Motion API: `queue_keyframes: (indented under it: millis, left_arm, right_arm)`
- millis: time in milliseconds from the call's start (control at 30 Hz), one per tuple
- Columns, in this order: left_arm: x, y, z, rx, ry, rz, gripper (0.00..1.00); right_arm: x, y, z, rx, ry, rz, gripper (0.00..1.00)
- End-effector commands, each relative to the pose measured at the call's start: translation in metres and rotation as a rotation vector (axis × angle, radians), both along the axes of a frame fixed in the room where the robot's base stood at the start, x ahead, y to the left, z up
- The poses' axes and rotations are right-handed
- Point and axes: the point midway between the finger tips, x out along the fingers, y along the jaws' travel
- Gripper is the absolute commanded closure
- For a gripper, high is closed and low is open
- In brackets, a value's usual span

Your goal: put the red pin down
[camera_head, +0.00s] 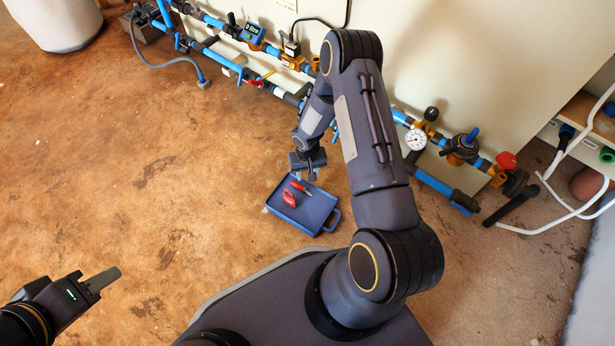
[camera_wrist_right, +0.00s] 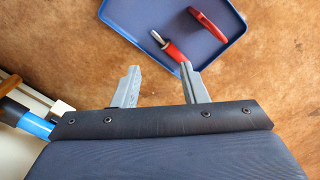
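A red pin with a metal tip (camera_wrist_right: 169,46) lies in the blue tray (camera_wrist_right: 140,25), and in the head view it shows as a small red piece (camera_head: 301,187). My right gripper (camera_head: 306,177) is above the tray's far edge. In the right wrist view its two grey fingers (camera_wrist_right: 160,82) stand apart with nothing between them. The right fingertip overlaps the end of the pin's red handle in the picture; whether they touch I cannot tell. My left gripper (camera_head: 97,284) is at the lower left, away from the tray, and its finger gap is unclear.
A second red, curved piece (camera_wrist_right: 208,26) lies in the tray beside the pin. The tray has a handle (camera_head: 333,221) at its right. Blue pipes with valves and a gauge (camera_head: 416,139) run along the wall behind my right arm. The brown floor (camera_head: 150,170) to the left is clear.

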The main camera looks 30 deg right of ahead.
Motion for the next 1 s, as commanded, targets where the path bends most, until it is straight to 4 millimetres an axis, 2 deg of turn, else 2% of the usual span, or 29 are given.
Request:
queue_keyframes:
  millis: [33, 267, 367, 467, 533, 600, 667, 700, 800, 900, 1000]
  left_arm:
    - [0.000, 0.000, 0.007, 0.000, 0.000, 0.000, 0.64]
    - [0.000, 0.000, 0.014, 0.000, 0.000, 0.000, 0.64]
    - [0.000, 0.000, 0.014, 0.000, 0.000, 0.000, 0.64]
    - [0.000, 0.000, 0.014, 0.000, 0.000, 0.000, 0.64]
    - [0.000, 0.000, 0.014, 0.000, 0.000, 0.000, 0.64]
    - [0.000, 0.000, 0.013, 0.000, 0.000, 0.000, 0.64]
    - [0.000, 0.000, 0.013, 0.000, 0.000, 0.000, 0.64]
    - [0.000, 0.000, 0.013, 0.000, 0.000, 0.000, 0.64]
    - [0.000, 0.000, 0.013, 0.000, 0.000, 0.000, 0.64]
    - [0.000, 0.000, 0.013, 0.000, 0.000, 0.000, 0.64]
    - [0.000, 0.000, 0.013, 0.000, 0.000, 0.000, 0.64]
  right_arm:
    - [0.000, 0.000, 0.013, 0.000, -0.001, 0.000, 0.61]
    - [0.001, -0.001, 0.037, 0.000, -0.004, -0.001, 0.61]
    - [0.006, -0.005, 0.063, 0.001, -0.022, -0.013, 0.61]
    - [0.011, -0.012, 0.114, 0.005, -0.060, -0.029, 0.61]
    - [0.009, -0.014, 0.161, 0.018, -0.095, -0.040, 0.61]
    - [0.000, -0.015, 0.208, 0.035, -0.129, -0.048, 0.61]
    - [-0.011, -0.013, 0.245, 0.053, -0.159, -0.049, 0.61]
    - [-0.020, -0.010, 0.269, 0.068, -0.181, -0.047, 0.61]
    - [-0.050, -0.002, 0.320, 0.104, -0.234, -0.035, 0.61]
    - [-0.085, 0.010, 0.362, 0.146, -0.293, -0.013, 0.61]
    - [-0.123, 0.026, 0.393, 0.188, -0.355, 0.019, 0.61]
